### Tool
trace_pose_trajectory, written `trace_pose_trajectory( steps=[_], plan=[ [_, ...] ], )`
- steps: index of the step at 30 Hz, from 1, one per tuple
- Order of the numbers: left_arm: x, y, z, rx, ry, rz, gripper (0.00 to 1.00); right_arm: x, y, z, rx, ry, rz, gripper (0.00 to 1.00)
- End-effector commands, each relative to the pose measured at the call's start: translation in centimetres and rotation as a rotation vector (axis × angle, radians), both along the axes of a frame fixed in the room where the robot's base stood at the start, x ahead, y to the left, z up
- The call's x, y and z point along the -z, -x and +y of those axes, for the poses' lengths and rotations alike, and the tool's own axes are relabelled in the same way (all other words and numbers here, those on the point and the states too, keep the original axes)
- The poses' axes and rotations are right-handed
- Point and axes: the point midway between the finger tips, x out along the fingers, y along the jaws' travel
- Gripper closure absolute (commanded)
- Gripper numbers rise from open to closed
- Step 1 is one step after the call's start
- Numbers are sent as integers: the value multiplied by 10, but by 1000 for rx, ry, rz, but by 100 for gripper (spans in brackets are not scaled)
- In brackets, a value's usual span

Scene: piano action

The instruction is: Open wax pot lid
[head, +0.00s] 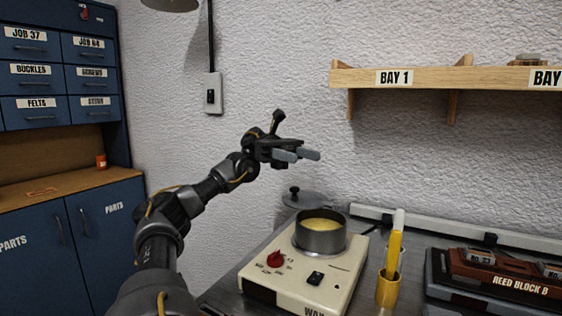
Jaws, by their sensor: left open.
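The wax pot (320,238) is a small metal pot with yellow wax showing inside, set on a cream heater box (300,270) with a red knob and a black switch. Its top is uncovered. A dark grey lid with a knob (305,199) lies behind the pot, to its left, partly hidden by it. My left gripper (304,156) is open and empty, in the air above and behind the lid, its fingers pointing right. It touches nothing. My right gripper is not in view.
A yellow cup holding a yellow-handled tool (390,280) stands right of the heater. Reed blocks (490,278) lie at the right. A wooden shelf (430,78) is on the wall above. Blue cabinets (75,230) stand at left.

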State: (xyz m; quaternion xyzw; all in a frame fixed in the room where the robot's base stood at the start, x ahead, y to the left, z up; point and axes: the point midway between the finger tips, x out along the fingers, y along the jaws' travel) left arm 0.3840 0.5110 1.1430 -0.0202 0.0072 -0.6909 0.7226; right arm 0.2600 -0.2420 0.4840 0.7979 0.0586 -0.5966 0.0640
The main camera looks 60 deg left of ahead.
Motion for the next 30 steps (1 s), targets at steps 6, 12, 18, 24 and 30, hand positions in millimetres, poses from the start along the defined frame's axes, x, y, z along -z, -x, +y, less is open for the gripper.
trace_pose_trajectory(
  steps=[6, 12, 18, 24, 30],
  plan=[
    [-6, 6, -14, -17, -17, -40, 56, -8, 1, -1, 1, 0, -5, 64],
    [-7, 9, -16, -21, -20, -39, 56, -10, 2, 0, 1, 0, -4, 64],
    [-7, 9, -15, -21, -18, -39, 56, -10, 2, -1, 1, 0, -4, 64],
    [-7, 8, -15, -19, -16, -38, 56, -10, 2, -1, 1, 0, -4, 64],
    [-7, 8, -16, -18, -16, -39, 56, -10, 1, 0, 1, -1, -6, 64]
  ],
)
